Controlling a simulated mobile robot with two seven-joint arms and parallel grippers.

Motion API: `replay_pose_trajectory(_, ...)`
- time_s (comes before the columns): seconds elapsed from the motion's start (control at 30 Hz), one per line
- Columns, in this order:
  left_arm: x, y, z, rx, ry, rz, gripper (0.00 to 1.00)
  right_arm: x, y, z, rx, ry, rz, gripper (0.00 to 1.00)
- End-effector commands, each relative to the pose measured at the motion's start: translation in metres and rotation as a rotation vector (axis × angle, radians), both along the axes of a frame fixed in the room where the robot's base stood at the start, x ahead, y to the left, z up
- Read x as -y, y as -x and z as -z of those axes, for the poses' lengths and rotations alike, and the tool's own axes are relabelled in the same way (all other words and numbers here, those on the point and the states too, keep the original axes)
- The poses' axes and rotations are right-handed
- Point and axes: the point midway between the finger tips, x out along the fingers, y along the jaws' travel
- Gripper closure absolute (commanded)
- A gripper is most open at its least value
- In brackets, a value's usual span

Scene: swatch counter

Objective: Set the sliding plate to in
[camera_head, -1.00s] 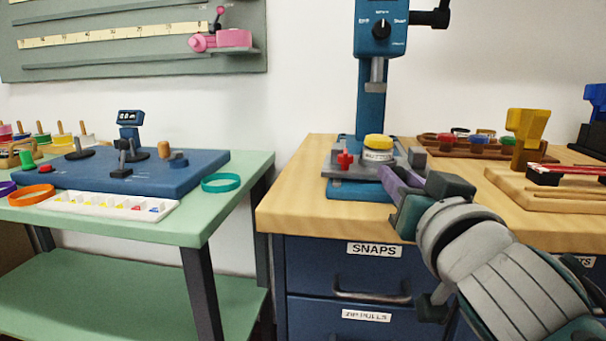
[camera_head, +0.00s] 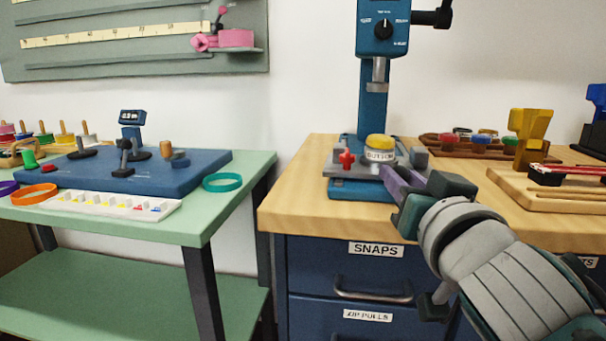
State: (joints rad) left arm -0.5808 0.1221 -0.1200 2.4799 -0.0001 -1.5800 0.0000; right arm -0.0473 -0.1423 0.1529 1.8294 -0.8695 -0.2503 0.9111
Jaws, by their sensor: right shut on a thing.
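The sliding plate (camera_head: 350,172) is grey and lies on the blue base (camera_head: 352,190) of the press on the wooden counter. A small jar with a yellow lid and a "BUTTON" label (camera_head: 380,154) and a red cross-shaped knob (camera_head: 347,159) sit at it. My right gripper (camera_head: 392,181), with purple fingers, reaches in from the lower right and is shut at the plate's front right edge. The fingers and hand hide that edge and the exact grip. My left gripper is not in view.
The blue press column (camera_head: 373,105) with its dial head stands behind the plate. A wooden rack of coloured pieces (camera_head: 445,147) and a wooden tray with a yellow stand (camera_head: 528,150) lie right. A green table (camera_head: 235,215) stands left across a gap.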

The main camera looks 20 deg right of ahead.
Motion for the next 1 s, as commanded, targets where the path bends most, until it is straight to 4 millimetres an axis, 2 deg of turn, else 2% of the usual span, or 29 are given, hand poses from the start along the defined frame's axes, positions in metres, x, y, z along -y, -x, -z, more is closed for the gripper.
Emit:
replay_pose_trajectory(0.4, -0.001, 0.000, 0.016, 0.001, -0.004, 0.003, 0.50, 0.039, -0.063, 0.002, 0.001, 0.001, 0.000, 1.00)
replay_pose_trajectory(0.53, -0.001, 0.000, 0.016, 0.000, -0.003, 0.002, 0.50, 0.043, -0.070, 0.001, -0.001, 0.000, 0.001, 1.00)
replay_pose_trajectory(0.8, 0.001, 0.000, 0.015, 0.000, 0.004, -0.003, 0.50, 0.043, -0.070, 0.000, -0.001, -0.001, 0.001, 1.00)
replay_pose_trajectory(0.83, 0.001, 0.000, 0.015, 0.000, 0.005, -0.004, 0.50, 0.043, -0.070, 0.000, -0.001, -0.001, 0.001, 0.65)
replay_pose_trajectory(1.0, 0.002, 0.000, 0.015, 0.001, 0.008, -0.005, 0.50, 0.043, -0.069, 0.000, -0.001, -0.001, 0.001, 0.46)
